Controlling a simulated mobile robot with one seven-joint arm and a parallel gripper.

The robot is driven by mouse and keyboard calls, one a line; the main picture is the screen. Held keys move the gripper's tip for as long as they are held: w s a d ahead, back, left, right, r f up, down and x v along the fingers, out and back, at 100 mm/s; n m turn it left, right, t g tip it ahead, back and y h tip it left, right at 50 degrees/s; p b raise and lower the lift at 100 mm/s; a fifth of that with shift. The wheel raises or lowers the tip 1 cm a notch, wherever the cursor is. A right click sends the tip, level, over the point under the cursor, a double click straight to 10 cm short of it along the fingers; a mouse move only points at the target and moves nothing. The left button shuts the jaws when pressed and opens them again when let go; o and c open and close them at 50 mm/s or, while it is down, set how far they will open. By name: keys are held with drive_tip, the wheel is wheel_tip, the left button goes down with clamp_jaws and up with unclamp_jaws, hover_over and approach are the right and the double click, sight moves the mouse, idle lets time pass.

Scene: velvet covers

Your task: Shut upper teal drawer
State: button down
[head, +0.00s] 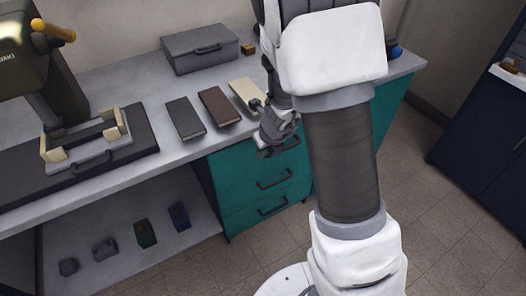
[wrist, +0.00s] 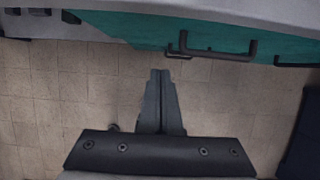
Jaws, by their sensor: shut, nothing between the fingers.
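The teal drawer unit (head: 240,193) stands under the right part of the grey bench, with dark bar handles on its fronts. The upper teal drawer (head: 298,157) is partly hidden behind my gripper and arm; I see no clear gap showing how far it stands out. My gripper (head: 268,143) is in front of its left part, close under the bench edge. In the wrist view the fingers (wrist: 161,76) are together and empty.
The grey bench top (head: 150,80) holds dark, brown and cream books (head: 219,107), a grey case (head: 200,48) and a dark machine at left. Several small items lie on the lower shelf (head: 120,265). Tiled floor (head: 445,190) is clear at right, before a dark blue cabinet (head: 490,130).

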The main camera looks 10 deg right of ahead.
sight(252, 150)
drive_tip(key=shift+w+a+f+b, duration=0.3)
drive_tip(key=shift+w+a+f, duration=0.05)
drive_tip(key=shift+w+f, duration=0.6)
drive_tip(key=shift+w+a+f+b, duration=0.25)
drive_tip(key=shift+w+a+f, duration=0.05)
drive_tip(key=shift+w+f, duration=0.65)
drive_tip(key=shift+w+a+f+b, duration=0.35)
drive_tip(key=shift+w+f, duration=0.5)
drive_tip(key=shift+w, duration=0.2)
